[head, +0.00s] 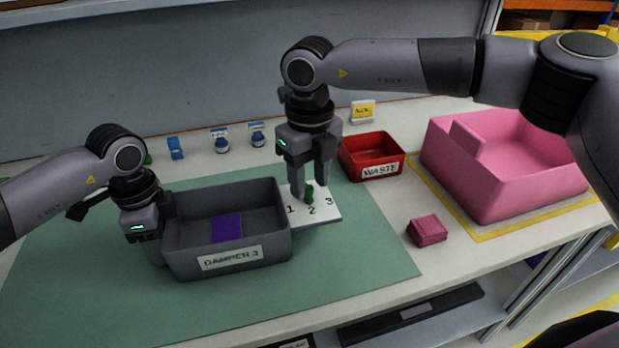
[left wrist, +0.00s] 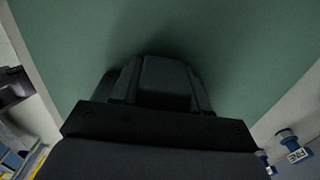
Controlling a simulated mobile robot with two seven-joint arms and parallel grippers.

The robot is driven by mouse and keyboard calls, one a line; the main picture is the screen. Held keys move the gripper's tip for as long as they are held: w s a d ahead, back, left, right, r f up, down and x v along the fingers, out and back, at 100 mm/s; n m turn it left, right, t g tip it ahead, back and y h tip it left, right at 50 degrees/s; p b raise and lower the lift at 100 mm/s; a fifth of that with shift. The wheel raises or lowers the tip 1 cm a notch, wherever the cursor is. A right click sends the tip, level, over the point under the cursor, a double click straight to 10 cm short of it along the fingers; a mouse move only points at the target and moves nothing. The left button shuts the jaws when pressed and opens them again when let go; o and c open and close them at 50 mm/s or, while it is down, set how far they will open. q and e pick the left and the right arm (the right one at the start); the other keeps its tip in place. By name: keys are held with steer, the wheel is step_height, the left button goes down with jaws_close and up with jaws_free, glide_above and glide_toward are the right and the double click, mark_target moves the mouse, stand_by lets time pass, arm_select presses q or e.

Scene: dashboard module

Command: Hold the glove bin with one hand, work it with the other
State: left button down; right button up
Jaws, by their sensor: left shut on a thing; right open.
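The grey open bin (head: 280,245), which I take for the glove bin, stands on the green mat with a white label that seems to read "DAMPER 3". A flat purple piece (head: 227,228) lies inside. My left gripper (head: 158,245) is shut on the bin's left wall. The left wrist view shows mostly dark gripper parts over the mat, and the grip is hidden there. My right gripper (head: 312,190) is open, pointing down over a white plate (head: 325,217) marked 1, 2, 3. A small green piece (head: 309,192) is between its fingertips; contact is unclear.
A red WASTE tray (head: 387,170) stands behind right, and a large pink bin (head: 470,190) is in a yellow outline at right. Small blue bottles (head: 222,145) stand at the back. The green mat (head: 340,270) is clear in front.

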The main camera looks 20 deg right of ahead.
steer(key=shift+f, duration=0.3)
jaws_close()
